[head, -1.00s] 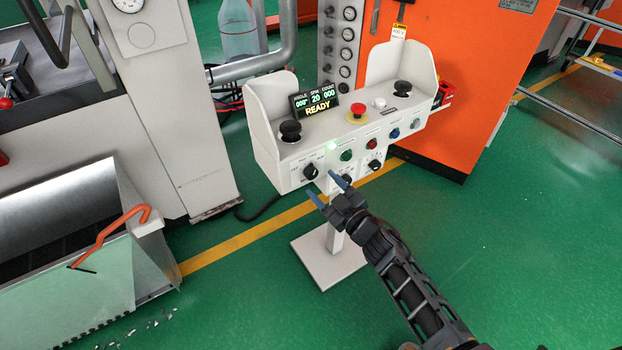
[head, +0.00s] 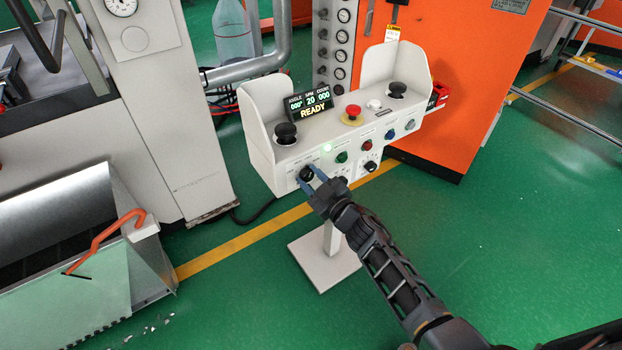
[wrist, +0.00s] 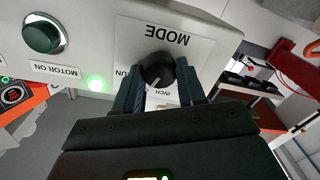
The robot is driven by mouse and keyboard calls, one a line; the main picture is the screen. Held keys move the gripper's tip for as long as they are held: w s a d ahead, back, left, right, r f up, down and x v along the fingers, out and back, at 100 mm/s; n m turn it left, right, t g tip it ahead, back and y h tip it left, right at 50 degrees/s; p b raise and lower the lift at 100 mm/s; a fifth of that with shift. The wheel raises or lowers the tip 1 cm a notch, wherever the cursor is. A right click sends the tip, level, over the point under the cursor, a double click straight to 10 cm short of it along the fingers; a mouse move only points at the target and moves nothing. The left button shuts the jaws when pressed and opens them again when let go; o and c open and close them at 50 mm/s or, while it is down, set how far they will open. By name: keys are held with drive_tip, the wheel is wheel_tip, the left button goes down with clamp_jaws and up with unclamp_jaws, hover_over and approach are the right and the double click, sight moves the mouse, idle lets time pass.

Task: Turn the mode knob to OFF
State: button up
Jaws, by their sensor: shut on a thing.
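The mode knob (wrist: 157,70) is a black rotary knob on a white plate lettered MODE, which appears upside down in the wrist view. In the head view the knob (head: 306,174) is at the lower left of the console's front face, partly behind my fingers. My gripper (wrist: 160,85) has its two fingers on either side of the knob and is shut on it. My gripper (head: 312,180) also shows in the head view, reaching from the lower right. A white pointer line shows on the knob; the OFF label is not readable.
The white console (head: 262,150) has a READY display (head: 311,103), a red stop button (head: 352,114), two black palm buttons and a green motor-on button (wrist: 42,36). Another black knob (head: 371,166) sits to the right. Green floor in front is free.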

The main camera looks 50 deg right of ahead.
drive_tip(key=c, duration=0.5)
drive_tip(key=shift+n, duration=0.3)
drive_tip(key=n+b, duration=0.1)
drive_tip(key=n, duration=0.2)
drive_tip(key=shift+a, duration=0.1)
drive_tip(key=n+b, duration=0.1)
drive_tip(key=n, duration=0.3)
drive_tip(key=shift+f+n, duration=0.1)
drive_tip(key=shift+n, duration=0.3)
drive_tip(key=n+b, duration=0.1)
drive_tip(key=n, duration=0.2)
drive_tip(key=shift+f+n, duration=0.1)
drive_tip(key=shift+n, duration=0.2)
drive_tip(key=shift+a+n+b, duration=0.1)
drive_tip(key=shift+n+b, duration=0.55)
drive_tip(key=shift+n, duration=1.15)
